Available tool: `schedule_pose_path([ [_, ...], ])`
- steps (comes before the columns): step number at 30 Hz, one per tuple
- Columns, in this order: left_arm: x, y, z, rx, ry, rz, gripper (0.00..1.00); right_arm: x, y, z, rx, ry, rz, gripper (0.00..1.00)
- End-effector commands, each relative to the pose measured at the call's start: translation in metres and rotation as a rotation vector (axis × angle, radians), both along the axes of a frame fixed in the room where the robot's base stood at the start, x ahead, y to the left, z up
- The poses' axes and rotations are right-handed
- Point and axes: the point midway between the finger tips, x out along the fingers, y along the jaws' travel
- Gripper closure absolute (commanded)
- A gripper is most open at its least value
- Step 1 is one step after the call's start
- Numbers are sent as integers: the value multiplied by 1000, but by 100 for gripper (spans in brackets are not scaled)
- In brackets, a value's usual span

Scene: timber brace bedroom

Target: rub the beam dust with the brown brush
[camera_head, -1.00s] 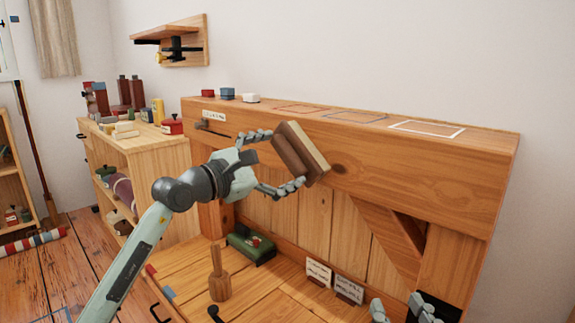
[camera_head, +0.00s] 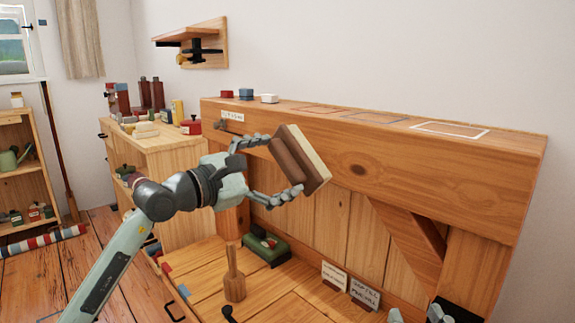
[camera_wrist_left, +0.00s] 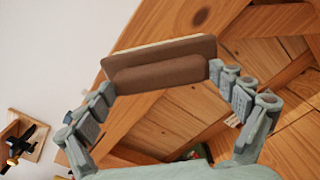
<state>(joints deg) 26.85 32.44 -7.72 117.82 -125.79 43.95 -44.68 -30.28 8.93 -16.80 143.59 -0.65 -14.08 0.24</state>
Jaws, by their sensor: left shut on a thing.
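The brown brush (camera_head: 297,158), with a pale bristle side, is held by my left gripper (camera_head: 280,167), its fingers at opposite ends. It also shows in the left wrist view (camera_wrist_left: 160,62) between the fingertips (camera_wrist_left: 162,80). The pale side faces the wooden beam (camera_head: 440,178); I cannot tell whether it touches. A small dark patch (camera_head: 358,170) shows on the beam's front, right of the brush; I cannot tell whether it is dust or a knot. My right gripper (camera_head: 442,314) shows only partly at the bottom edge.
Below are a wooden mallet (camera_head: 234,284), a green object (camera_head: 264,248) and two small cards (camera_head: 364,291). A cluttered shelf unit (camera_head: 172,150) stands left.

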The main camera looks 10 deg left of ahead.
Motion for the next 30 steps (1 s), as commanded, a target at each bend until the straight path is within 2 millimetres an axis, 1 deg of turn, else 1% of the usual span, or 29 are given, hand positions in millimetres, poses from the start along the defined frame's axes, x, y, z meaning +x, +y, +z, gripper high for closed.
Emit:
schedule_pose_path([
  [11,-3,1,1,-1,-2,-1,29,0,0,-1,0,0,0,60],
  [14,-6,4,0,-1,-2,-1,29,0,0,-3,0,0,0,60],
  [22,-25,16,0,0,-2,-1,29,0,0,-12,0,0,0,60],
  [30,-27,18,2,-2,-2,-1,29,0,0,-11,0,0,0,60],
])
